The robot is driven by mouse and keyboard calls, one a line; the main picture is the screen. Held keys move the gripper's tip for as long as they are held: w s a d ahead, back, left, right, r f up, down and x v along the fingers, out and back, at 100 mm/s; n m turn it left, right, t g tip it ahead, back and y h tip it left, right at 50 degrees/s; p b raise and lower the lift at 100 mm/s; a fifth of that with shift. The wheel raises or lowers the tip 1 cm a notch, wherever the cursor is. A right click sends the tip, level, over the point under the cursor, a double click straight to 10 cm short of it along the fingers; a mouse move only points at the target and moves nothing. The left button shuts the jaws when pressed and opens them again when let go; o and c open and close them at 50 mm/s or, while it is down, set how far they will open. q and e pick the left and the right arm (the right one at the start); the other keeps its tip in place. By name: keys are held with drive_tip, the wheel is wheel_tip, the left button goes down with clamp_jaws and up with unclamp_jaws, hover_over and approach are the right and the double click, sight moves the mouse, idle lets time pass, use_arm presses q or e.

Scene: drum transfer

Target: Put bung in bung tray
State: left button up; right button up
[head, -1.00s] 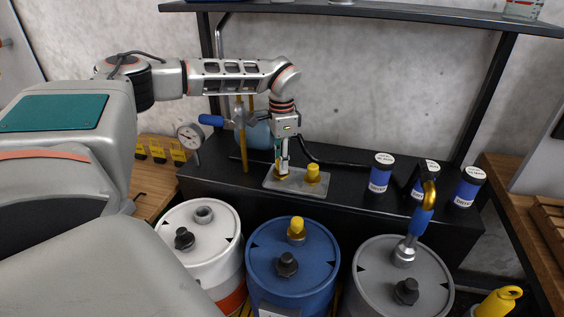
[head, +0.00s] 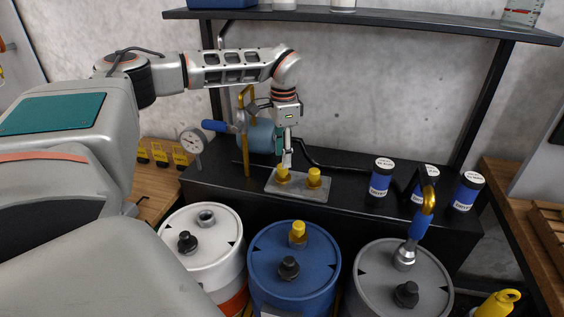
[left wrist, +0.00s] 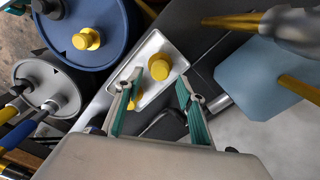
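The bung tray (head: 297,190) is a small grey plate on the black bench, also in the left wrist view (left wrist: 146,47). Two yellow bungs stand upright on it, a left bung (head: 282,176) and a right bung (head: 314,178). My left gripper (head: 285,162) is just above the left bung, pointing down. In the left wrist view its green-padded fingers (left wrist: 156,92) are spread with nothing between their tips. One yellow bung there (left wrist: 160,67) shows fully; the other (left wrist: 135,99) is partly hidden by a finger. My right gripper is not in view.
A white drum (head: 217,252) has an uncovered hole (head: 206,218). A blue drum (head: 268,247) carries a yellow bung (head: 298,231). A grey drum (head: 375,257) holds a blue-handled tool (head: 419,222). A gauge (head: 192,141) and a blue-grey cylinder (head: 262,136) are near my arm.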

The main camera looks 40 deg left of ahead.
use_arm(q)
drive_tip(key=shift+r, duration=1.45)
